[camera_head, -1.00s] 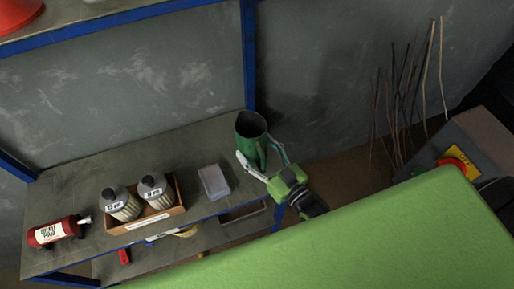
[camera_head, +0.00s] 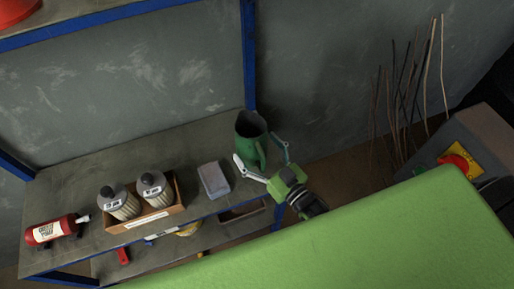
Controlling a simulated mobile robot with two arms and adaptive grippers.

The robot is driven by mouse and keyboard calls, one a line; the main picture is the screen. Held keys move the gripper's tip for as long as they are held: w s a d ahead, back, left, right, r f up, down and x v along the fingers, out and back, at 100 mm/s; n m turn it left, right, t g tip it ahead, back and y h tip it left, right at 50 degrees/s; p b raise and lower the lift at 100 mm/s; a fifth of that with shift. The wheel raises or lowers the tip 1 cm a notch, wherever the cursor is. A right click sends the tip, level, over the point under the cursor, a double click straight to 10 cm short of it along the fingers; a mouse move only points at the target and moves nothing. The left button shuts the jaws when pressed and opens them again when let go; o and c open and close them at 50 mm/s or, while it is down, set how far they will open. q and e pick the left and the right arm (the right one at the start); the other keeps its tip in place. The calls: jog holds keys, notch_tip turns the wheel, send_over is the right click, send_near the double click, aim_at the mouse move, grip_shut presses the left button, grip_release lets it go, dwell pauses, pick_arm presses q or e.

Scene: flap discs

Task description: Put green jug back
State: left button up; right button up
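The green jug (camera_head: 249,143) stands upright at the right end of the grey shelf (camera_head: 82,186), close to the blue corner post. Its dark open top faces up and its handle points toward my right gripper. My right gripper (camera_head: 263,158) is just in front of the jug, with its two fingers spread wide on either side of the handle. It looks open, and I cannot tell whether a finger touches the jug. My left gripper is not in view.
A large green surface (camera_head: 390,235) fills the lower right. Thin rods (camera_head: 408,95) lean at the wall.

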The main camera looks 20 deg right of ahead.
jog(key=shift+s+f, duration=0.15)
jog(key=shift+f, duration=0.1)
jog(key=v, duration=1.1)
jog(key=shift+s+d+r, duration=0.2)
jog(key=shift+s, duration=0.15)
jog(key=shift+s, duration=0.1)
